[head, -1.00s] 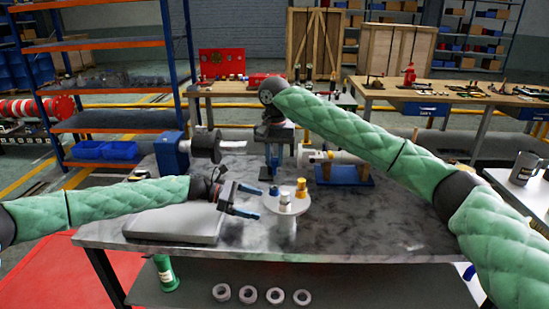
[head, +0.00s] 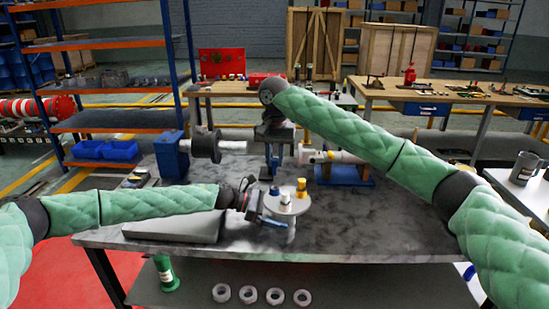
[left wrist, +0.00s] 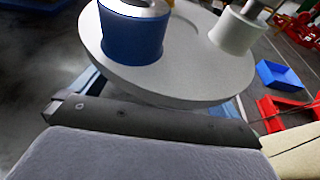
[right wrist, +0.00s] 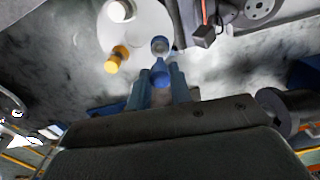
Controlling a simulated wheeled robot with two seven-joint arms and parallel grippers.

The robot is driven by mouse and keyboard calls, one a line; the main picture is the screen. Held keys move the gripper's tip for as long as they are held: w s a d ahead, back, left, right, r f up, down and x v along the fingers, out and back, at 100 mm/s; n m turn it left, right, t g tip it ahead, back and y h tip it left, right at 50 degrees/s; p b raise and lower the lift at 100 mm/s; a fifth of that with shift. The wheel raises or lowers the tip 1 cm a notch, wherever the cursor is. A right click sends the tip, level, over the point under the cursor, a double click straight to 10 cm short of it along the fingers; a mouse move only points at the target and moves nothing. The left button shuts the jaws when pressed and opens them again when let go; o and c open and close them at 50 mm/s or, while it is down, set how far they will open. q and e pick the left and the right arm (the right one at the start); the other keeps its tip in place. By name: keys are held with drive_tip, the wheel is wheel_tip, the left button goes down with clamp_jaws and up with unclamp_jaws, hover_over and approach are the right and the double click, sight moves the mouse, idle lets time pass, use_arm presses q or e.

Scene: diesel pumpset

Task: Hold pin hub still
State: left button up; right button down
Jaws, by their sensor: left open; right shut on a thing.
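The pin hub (head: 291,207) is a pale round disc on a stem on the marbled bench. It carries a yellow pin (head: 301,186) and a white pin (head: 285,199). In the left wrist view the hub (left wrist: 190,88) fills the middle, with a blue pin (left wrist: 132,35) and the white pin (left wrist: 238,30) upright on it. My left gripper (head: 270,212) is open at the hub's left side, low by the disc; its fingertips are mostly hidden under it.
A grey plate (head: 175,226) lies left of the hub. A blue-based machine with a dark cylinder (head: 205,145) stands back left, and a blue stand with a white cylinder (head: 343,168) back right. The bench's front right is clear.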

use_arm(q)
drive_tip(key=shift+d+f, duration=0.2)
drive_tip(key=shift+d, duration=0.45)
drive_tip(key=c, duration=0.7)
clamp_jaws()
idle(0.7)
